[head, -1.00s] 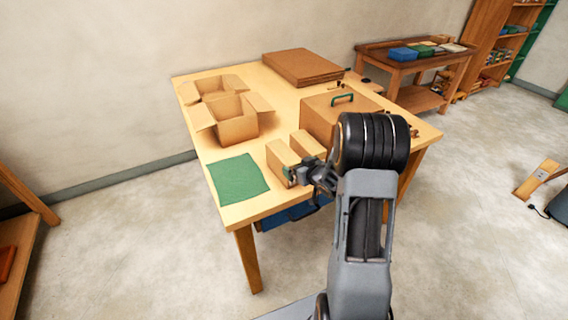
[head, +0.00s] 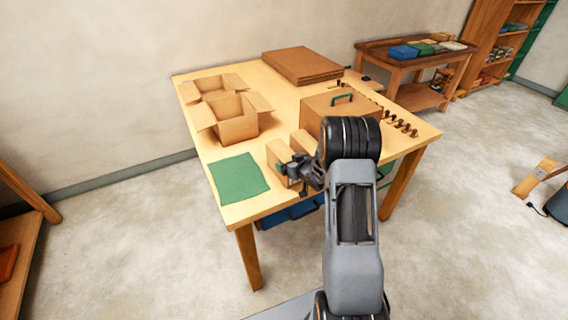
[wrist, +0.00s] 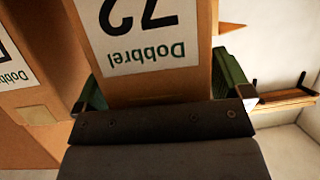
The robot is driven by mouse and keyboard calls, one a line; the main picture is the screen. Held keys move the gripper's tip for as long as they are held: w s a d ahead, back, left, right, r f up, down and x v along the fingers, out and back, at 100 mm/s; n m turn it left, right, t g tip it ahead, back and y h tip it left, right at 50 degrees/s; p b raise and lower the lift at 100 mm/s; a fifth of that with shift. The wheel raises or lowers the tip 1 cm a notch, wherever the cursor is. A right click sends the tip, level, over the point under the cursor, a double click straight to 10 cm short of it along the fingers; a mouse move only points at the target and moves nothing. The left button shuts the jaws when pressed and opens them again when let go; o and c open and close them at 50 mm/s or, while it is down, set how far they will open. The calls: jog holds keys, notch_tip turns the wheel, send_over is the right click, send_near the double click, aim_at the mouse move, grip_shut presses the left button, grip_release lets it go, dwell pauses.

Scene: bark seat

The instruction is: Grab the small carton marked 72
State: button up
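The small carton marked 72 (wrist: 150,70) fills the middle of the wrist view, its white label upside down with the word Dobbrel. My gripper (wrist: 165,88) has its green-padded fingers on either side of that carton, close to its edges. Whether both pads touch it I cannot tell. A second carton (wrist: 30,115) with a Dobbrel label stands beside it at left; its number is cut off. In the head view two small cartons stand near the table's front edge. My gripper (head: 290,172) is at the front of the left one (head: 281,157), partly hiding it; the other (head: 303,142) is behind to the right.
The table (head: 225,155) also bears a green mat (head: 238,179) left of the cartons, open boxes (head: 236,125), a larger box with a green handle (head: 320,112), flat cardboard (head: 302,67) and a row of small dark objects (head: 400,123).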

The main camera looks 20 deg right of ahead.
jog(key=c, duration=1)
jog(key=shift+o, duration=0.2)
jog(key=shift+r, duration=0.1)
